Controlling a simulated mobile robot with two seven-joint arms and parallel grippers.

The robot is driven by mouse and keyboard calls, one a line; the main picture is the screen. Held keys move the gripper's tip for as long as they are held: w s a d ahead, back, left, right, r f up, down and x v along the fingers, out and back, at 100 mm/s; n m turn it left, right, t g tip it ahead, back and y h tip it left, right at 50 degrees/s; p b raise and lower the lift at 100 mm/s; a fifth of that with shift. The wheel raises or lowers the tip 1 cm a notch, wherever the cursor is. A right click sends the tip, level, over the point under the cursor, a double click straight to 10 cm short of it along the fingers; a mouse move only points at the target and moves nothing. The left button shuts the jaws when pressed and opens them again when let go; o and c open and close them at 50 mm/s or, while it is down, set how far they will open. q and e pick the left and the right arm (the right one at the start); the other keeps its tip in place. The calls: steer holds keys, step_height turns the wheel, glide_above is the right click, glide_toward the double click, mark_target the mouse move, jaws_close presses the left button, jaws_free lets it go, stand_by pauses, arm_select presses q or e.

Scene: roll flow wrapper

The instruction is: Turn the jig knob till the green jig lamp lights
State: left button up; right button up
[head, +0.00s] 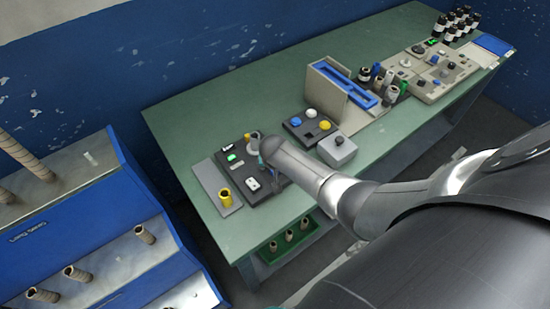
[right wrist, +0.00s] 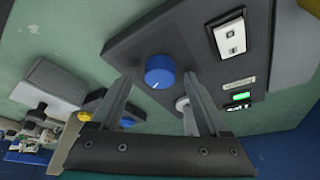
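The dark jig panel (right wrist: 205,65) fills the upper right wrist view and lies on the table in the head view (head: 262,193). A blue knob (right wrist: 160,71) with a pale pointer mark sits on it. My right gripper (right wrist: 159,77) is open, its fingers on either side of the knob in the picture, with gaps visible; the depth is unclear. My right arm mostly hides the knob there. My left gripper is not in view.
A white switch (right wrist: 231,37) is on the same panel, and a pale round part (right wrist: 183,103) stands behind one finger. A grey plate with a yellow cup (head: 225,198) is to the left. A button box (head: 309,124) and a grey box (head: 337,149) stand to the right.

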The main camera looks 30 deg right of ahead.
steer(key=shift+s+a+r+p, duration=0.1)
steer(key=shift+s+r+p, duration=0.1)
steer(key=shift+r+p, duration=0.3)
steer(key=p+v, duration=0.4)
steer(key=v, duration=1)
steer(key=shift+s+a, duration=0.1)
steer(key=shift+s, duration=0.05)
